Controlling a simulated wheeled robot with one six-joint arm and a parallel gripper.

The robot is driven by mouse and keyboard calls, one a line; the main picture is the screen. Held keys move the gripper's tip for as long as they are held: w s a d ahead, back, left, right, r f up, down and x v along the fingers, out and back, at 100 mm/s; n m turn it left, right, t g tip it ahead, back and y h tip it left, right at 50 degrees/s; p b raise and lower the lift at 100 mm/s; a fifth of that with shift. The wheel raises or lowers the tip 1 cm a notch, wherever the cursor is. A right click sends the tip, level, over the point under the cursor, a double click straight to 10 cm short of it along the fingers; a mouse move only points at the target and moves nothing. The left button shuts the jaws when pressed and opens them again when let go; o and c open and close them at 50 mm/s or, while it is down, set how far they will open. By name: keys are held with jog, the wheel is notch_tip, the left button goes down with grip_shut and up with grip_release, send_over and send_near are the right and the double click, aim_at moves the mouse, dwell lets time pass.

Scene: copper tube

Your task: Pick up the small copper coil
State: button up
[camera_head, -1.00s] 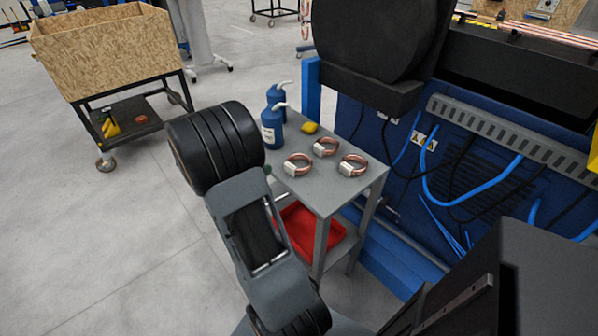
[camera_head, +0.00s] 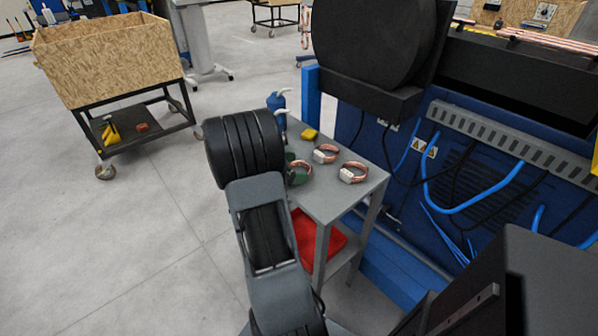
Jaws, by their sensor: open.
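Copper coils with white tags lie on the small grey table (camera_head: 325,197). One coil (camera_head: 326,154) is at the back, one (camera_head: 353,172) at the right, and one (camera_head: 306,166) at the left. They look much alike in size, so I cannot tell which is the small one. My gripper (camera_head: 297,174) shows only as a green part past the black end of my arm. It is open and overlaps the left coil in the picture, hiding part of it. I cannot tell whether it touches that coil.
A yellow object (camera_head: 310,134) and a blue bottle (camera_head: 277,103) stand at the table's back left; my arm hides the area in front of the bottle. A red tray (camera_head: 308,238) is on the lower shelf. A blue machine (camera_head: 400,185) closes off the right side.

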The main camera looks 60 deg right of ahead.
jog(key=shift+s+d+f, duration=0.15)
jog(key=shift+s+d, duration=0.05)
jog(key=shift+d, duration=0.05)
jog(key=c, duration=0.7)
jog(key=shift+c, duration=0.2)
